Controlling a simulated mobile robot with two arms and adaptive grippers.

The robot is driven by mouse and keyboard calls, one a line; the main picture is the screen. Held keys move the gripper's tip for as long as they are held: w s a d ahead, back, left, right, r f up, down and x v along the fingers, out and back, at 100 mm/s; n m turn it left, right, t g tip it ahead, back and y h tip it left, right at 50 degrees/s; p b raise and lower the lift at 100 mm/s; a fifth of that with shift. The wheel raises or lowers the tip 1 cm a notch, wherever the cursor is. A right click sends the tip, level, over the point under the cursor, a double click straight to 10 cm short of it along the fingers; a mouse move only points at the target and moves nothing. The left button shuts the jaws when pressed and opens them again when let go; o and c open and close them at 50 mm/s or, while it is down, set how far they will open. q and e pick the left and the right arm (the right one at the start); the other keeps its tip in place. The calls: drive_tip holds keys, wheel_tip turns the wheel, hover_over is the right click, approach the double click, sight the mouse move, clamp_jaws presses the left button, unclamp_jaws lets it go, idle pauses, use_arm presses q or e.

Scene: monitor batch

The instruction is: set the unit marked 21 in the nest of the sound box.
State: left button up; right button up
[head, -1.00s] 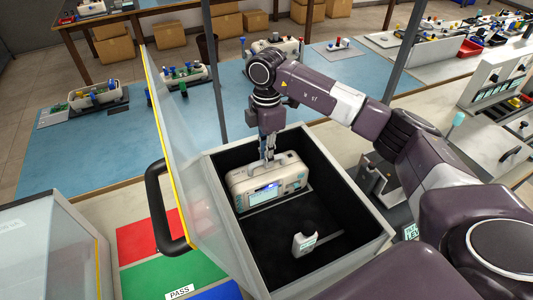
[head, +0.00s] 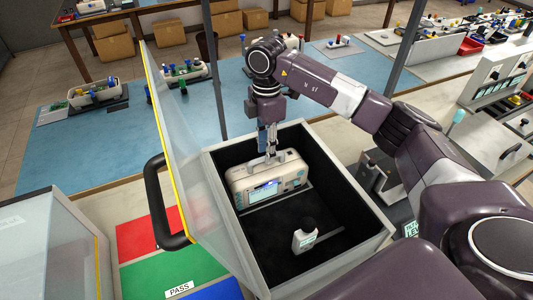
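The unit (head: 264,188), a pale case with a lit screen and a top handle, is upright inside the open sound box (head: 355,240), near the back wall of its dark interior. I cannot read a number on it. My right gripper (head: 268,154) is above the unit, with its fingers down at the top handle, and appears shut on it. The nest under the unit is mostly hidden; a grey edge shows along the unit's front. I cannot tell whether the unit rests fully in it. My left gripper is out of view.
The box's clear lid (head: 190,160) stands open on the left, with a black handle (head: 160,200). Red, green and blue pads (head: 155,268) lie left of the box. Another clear-lidded box (head: 50,250) stands at lower left.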

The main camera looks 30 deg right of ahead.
wheel_tip(320, 180, up, 10)
drive_tip(key=b, duration=0.1)
drive_tip(key=shift+w+d+r+b, duration=0.2)
drive_tip(key=shift+w+r+b, duration=0.05)
drive_tip(key=shift+w+b, duration=0.1)
drive_tip(key=shift+f, duration=0.1)
